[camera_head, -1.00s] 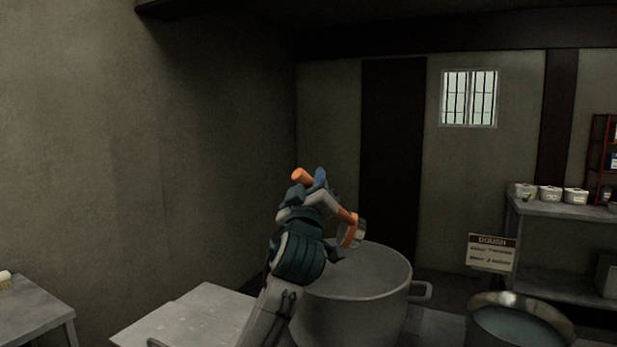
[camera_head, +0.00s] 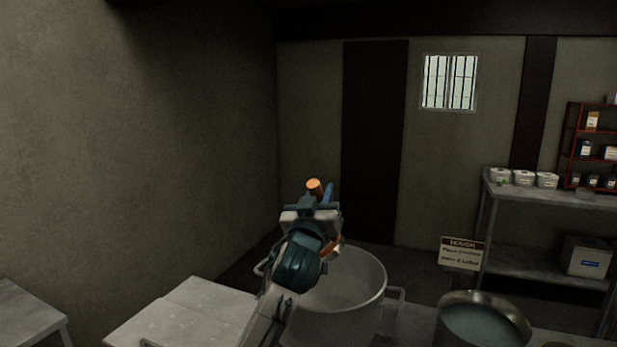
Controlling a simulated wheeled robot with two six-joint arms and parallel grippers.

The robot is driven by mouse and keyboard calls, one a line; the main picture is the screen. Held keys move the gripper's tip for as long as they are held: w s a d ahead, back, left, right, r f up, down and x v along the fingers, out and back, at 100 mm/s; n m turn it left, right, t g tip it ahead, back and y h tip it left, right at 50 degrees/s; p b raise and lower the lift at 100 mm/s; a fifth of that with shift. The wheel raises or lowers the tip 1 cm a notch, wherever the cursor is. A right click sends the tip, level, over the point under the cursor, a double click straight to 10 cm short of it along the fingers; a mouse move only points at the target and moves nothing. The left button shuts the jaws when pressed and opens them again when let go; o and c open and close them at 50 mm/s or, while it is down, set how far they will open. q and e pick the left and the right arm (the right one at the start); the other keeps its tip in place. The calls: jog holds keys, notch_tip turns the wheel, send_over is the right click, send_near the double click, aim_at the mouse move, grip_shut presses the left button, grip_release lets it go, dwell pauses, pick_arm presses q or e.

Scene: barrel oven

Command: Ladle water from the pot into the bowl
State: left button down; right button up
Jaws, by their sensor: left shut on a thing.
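My left gripper (camera_head: 314,214) is shut on an orange-handled ladle (camera_head: 314,187). The handle's end sticks up above the jaws. A lower orange part shows beside my wrist; the ladle's cup is mostly hidden behind my gripper. The gripper is above the near left side of a large grey two-handled pot (camera_head: 362,290), whose inside is partly hidden by my arm. A round metal vessel (camera_head: 520,322) at the lower right, cut by the frame edge, holds a bluish-grey surface that looks like water. I cannot tell for sure which vessel is the bowl. My right gripper is not in view.
A pale table (camera_head: 185,315) stands left of the pot, another table (camera_head: 25,310) at the far left. A metal shelf (camera_head: 548,198) with white tubs and a red rack (camera_head: 570,145) is at the back right.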

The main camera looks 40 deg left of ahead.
pick_arm(q)
jog(key=w+d+m+g+h+p, duration=0.2)
jog(key=w+d+m+h+p, duration=0.1)
jog(key=w+d+m+p, duration=0.4)
jog(key=shift+w+d+f+m+g+h+p, duration=0.15)
jog(key=shift+d+f+m+g+h+p, duration=0.45)
jog(key=shift+m+p, duration=2.15)
jog(key=shift+d+r+n+p, duration=0.2)
jog(key=shift+r+n+p, duration=0.05)
jog(key=shift+n+p, duration=0.9)
